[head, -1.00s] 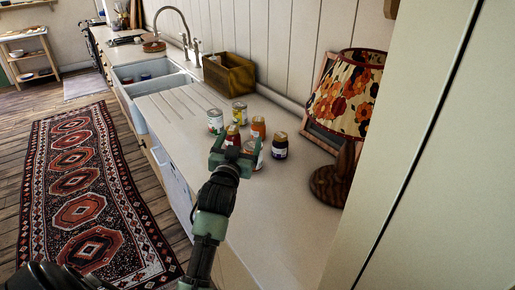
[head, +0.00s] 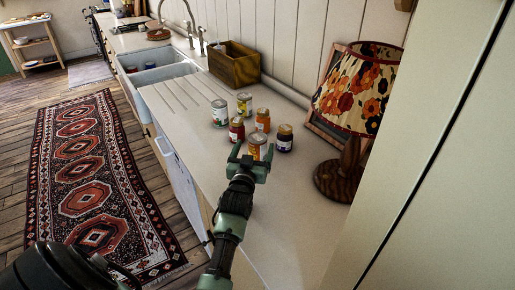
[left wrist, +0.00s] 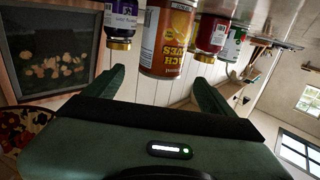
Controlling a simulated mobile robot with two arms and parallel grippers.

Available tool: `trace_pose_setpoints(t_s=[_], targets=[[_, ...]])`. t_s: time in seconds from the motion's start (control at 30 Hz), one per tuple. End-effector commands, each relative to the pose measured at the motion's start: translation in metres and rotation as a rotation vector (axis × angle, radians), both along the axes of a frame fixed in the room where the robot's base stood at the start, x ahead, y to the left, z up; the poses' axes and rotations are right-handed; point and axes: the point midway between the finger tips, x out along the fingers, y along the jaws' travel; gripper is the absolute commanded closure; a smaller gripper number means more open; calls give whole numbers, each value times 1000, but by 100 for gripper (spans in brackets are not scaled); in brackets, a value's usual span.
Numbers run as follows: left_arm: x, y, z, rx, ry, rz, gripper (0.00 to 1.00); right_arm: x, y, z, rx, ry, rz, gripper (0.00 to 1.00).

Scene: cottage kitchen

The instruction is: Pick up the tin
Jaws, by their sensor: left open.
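A tin with an orange and white label (head: 257,147) stands on the counter at the near side of a small group of tins and jars. In the left wrist view the tin (left wrist: 168,38) appears upside down, just ahead of the gap between the fingers. My left gripper (head: 252,159) is open and empty at the near side of this tin. Its two fingers (left wrist: 160,82) point towards the tin, one to each side in the picture. The lower part of the tin is partly hidden by the gripper in the head view. My right gripper is not in view.
Close around stand a purple-labelled jar (head: 284,138), a red jar (head: 237,130), an orange jar (head: 263,120), a yellow tin (head: 244,104) and a white-and-green tin (head: 219,113). A lamp (head: 338,182) stands right; a wooden box (head: 234,66) is behind. The near counter (head: 285,210) is clear.

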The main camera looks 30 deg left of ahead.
Motion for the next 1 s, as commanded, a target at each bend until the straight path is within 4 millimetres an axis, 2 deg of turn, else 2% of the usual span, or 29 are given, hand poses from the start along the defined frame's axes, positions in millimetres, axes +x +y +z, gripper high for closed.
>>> trace_pose_setpoints(t_s=[0.1, 0.23, 0.53, 0.57, 0.83, 0.87, 1.0], targets=[[20, 9, 3, 1, 0, 0, 15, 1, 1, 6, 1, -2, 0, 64], [35, 15, 2, 1, 0, 0, 15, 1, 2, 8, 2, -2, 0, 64], [40, 17, 1, 1, 0, 1, 15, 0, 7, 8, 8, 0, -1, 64], [40, 17, 1, 1, 0, 0, 21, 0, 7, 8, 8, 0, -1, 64], [40, 17, 0, 0, 1, 0, 96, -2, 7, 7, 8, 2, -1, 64], [40, 17, 3, 2, -4, 0, 100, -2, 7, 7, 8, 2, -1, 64], [40, 17, 2, 1, -3, 0, 100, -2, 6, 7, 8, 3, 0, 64]])
